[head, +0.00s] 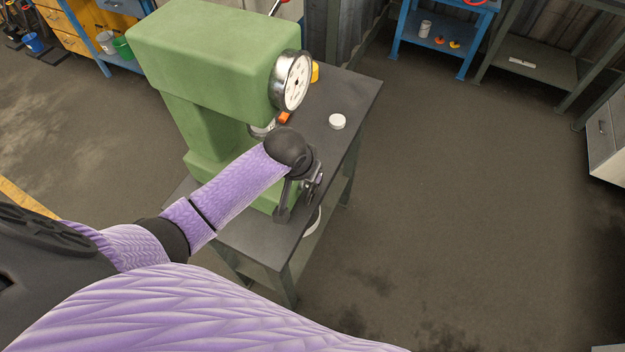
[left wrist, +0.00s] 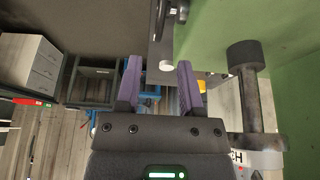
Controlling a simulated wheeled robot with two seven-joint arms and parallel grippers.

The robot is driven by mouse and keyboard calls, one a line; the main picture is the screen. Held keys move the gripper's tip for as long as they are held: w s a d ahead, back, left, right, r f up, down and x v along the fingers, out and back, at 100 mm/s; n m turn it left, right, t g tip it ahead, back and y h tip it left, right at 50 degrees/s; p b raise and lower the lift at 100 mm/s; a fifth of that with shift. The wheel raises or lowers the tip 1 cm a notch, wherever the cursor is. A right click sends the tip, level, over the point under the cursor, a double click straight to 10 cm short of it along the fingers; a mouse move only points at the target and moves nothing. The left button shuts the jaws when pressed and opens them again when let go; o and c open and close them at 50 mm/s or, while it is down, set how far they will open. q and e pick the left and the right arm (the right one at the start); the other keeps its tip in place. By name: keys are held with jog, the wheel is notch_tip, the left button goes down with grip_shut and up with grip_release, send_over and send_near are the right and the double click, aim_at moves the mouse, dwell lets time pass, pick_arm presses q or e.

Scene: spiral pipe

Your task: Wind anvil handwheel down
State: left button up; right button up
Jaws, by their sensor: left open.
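The green tester (head: 205,60) stands on a dark table, its round dial (head: 291,81) facing right. My left gripper (head: 298,196) is at the front of the tester, low over the table edge. Its two purple-padded fingers (left wrist: 159,85) are apart, with nothing held between them in the left wrist view. A dark cylindrical part (left wrist: 247,92) of the tester stands to the right of the fingers, apart from them. A pale curved rim (head: 313,221) shows below the gripper at the table edge; I cannot tell if it is the handwheel. My arm and gripper hide the anvil area in the head view.
A white round block (head: 337,121) lies on the dark table top (head: 352,98). Orange (head: 284,117) and yellow (head: 315,72) items are near the tester. Open floor lies to the right. A blue bench (head: 437,52) and grey drawers (head: 607,135) stand farther off.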

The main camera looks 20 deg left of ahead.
aim_at(311, 188)
pick_arm(q)
jog(key=b+x, duration=0.2)
jog(key=x, duration=0.5)
jog(key=shift+b, duration=0.3)
grip_shut()
